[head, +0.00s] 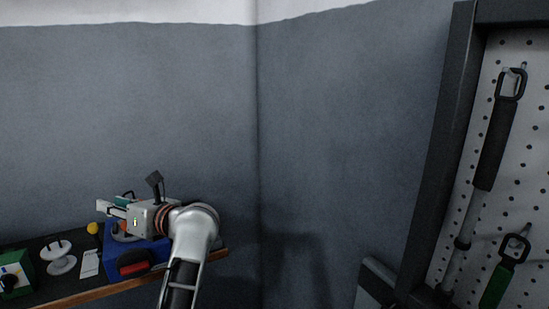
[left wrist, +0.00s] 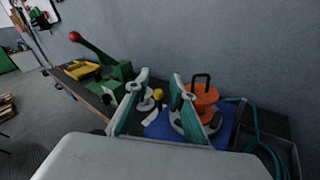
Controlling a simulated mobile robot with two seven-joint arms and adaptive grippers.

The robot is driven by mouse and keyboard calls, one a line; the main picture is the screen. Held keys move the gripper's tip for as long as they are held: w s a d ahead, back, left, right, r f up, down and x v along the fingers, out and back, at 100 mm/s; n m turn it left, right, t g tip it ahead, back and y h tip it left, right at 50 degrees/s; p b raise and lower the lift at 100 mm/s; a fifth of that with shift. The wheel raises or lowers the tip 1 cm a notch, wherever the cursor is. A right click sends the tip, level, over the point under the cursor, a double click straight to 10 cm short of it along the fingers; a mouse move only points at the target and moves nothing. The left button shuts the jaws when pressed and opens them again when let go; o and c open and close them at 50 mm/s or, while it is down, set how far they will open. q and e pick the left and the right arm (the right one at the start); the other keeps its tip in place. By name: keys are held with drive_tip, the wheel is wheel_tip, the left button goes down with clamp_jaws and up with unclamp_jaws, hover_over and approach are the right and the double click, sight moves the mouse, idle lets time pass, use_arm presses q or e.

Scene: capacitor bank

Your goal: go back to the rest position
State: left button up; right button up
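My left gripper (head: 112,204) is above the bench at the lower left of the head view, its fingers pointing left. In the left wrist view the two teal-lined fingers of the left gripper (left wrist: 160,82) stand apart with nothing held between them. Behind the gap are a white stand, a yellow knob and a blue case, all lower on the bench. My right gripper is in neither view.
The bench (head: 75,296) holds a blue case (head: 110,262), a white spool-like stand (head: 60,258) and a green box (head: 14,272). An orange object (left wrist: 203,98) and a green lever tool (left wrist: 120,75) stand near the fingers. A pegboard cabinet (head: 452,150) is at right.

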use_arm(q)
drive_tip(key=s+d+f+n+t+h, duration=0.3)
drive_tip(key=d+f+n+t+h, duration=0.55)
drive_tip(key=n, duration=0.85)
drive_tip(key=s+d+f+n+t+h, duration=0.3)
drive_tip(key=d+f+n+t+h, duration=0.55)
drive_tip(key=n, duration=0.75)
drive_tip(key=s+d+f+m+g, duration=0.1)
drive_tip(key=s+f+m+g, duration=0.3)
drive_tip(key=f, duration=0.5)
drive_tip(key=s+d+f+m+g+h, duration=0.1)
drive_tip(key=s+f+m+g, duration=0.2)
drive_tip(key=s+f, duration=0.6)
drive_tip(key=s+d+f+m+g, duration=0.1)
drive_tip(key=s+f+m+g, duration=0.3)
drive_tip(key=s+f, duration=0.3)
wheel_tip(320, 180, down, 4)
drive_tip(key=shift+s+f+m+g+h, duration=0.15)
drive_tip(key=shift+m+g+h, duration=0.2)
drive_tip(key=shift+g, duration=0.35)
drive_tip(key=shift+a, duration=0.1)
